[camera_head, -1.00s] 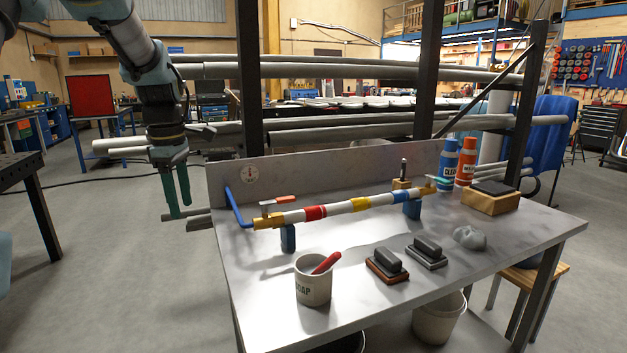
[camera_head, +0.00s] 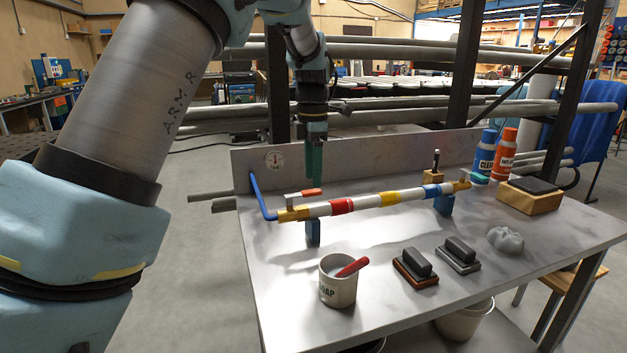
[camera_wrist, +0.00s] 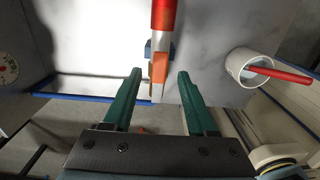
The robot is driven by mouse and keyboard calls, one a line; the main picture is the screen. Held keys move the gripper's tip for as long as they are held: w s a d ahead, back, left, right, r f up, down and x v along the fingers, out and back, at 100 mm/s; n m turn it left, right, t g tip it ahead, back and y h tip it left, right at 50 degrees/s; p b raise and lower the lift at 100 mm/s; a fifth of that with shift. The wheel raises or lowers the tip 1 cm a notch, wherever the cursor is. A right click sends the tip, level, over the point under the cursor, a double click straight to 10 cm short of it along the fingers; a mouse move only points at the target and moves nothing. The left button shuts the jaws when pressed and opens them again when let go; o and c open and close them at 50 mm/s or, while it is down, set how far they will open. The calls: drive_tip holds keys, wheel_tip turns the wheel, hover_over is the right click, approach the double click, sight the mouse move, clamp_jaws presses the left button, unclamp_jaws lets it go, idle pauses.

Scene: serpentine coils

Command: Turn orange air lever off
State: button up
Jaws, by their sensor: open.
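The orange lever (camera_head: 311,192) sits on top of the brass valve (camera_head: 293,213) at the left end of a striped pipe (camera_head: 365,203). It lies roughly along the pipe, its orange end pointing right. My gripper (camera_head: 314,180) points down above and close to the lever. In the wrist view my green fingers (camera_wrist: 158,92) are open and empty. The orange lever (camera_wrist: 158,68) shows ahead, between the line of the two fingers. Whether either finger touches it I cannot tell. A green lever (camera_head: 479,178) is at the pipe's right end.
A blue pipe (camera_head: 262,196) rises left of the valve, near a gauge (camera_head: 274,160) on the back panel. A soap cup (camera_head: 338,284), brushes (camera_head: 415,267), a grey lump (camera_head: 505,240) and bottles (camera_head: 502,155) stand on the metal table (camera_head: 300,312). Its front left is clear.

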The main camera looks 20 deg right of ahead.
sight(303, 197)
drive_tip(key=shift+f, duration=1.45)
drive_tip(key=shift+c, duration=0.2)
clamp_jaws()
